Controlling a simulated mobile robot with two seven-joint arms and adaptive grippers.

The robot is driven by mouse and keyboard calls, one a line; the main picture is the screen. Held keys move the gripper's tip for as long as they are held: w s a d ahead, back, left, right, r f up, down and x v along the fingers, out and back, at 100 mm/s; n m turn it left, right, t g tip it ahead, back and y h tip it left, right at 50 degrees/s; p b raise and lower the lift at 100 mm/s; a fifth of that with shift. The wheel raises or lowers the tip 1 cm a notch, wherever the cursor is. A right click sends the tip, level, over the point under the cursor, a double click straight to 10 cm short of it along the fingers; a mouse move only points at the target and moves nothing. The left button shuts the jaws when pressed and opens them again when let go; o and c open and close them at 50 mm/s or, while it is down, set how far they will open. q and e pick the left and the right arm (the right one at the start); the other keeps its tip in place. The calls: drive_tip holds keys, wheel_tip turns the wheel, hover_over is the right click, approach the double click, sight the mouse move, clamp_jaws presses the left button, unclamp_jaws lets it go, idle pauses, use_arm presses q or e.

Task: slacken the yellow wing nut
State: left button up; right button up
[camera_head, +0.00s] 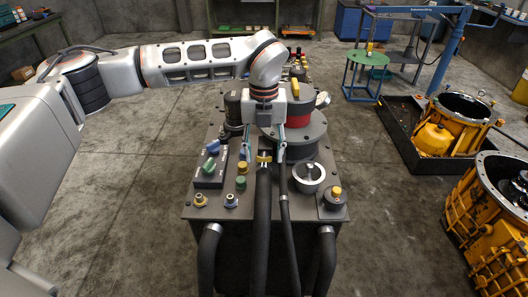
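The yellow wing nut (263,159) sits near the middle of the grey machine's top plate (265,208), at the upper end of a thick black hose (262,215). My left arm reaches in from the left. Its gripper (264,154) points down over the wing nut, with one finger on each side. The fingers are open and appear apart from the nut. The exact height of the fingertips over the nut is hard to judge. My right gripper is not in view.
Blue, green and yellow knobs (209,167) stand left of the wing nut. A round gauge (308,173) and a yellow-topped knob (336,192) stand to the right. A red-banded cylinder (299,115) rises behind the gripper. Orange housings (452,122) lie at far right.

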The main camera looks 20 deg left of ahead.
use_arm(q)
wheel_tip(320, 180, up, 12)
idle(0.8)
drive_tip(key=shift+s+f, duration=0.1)
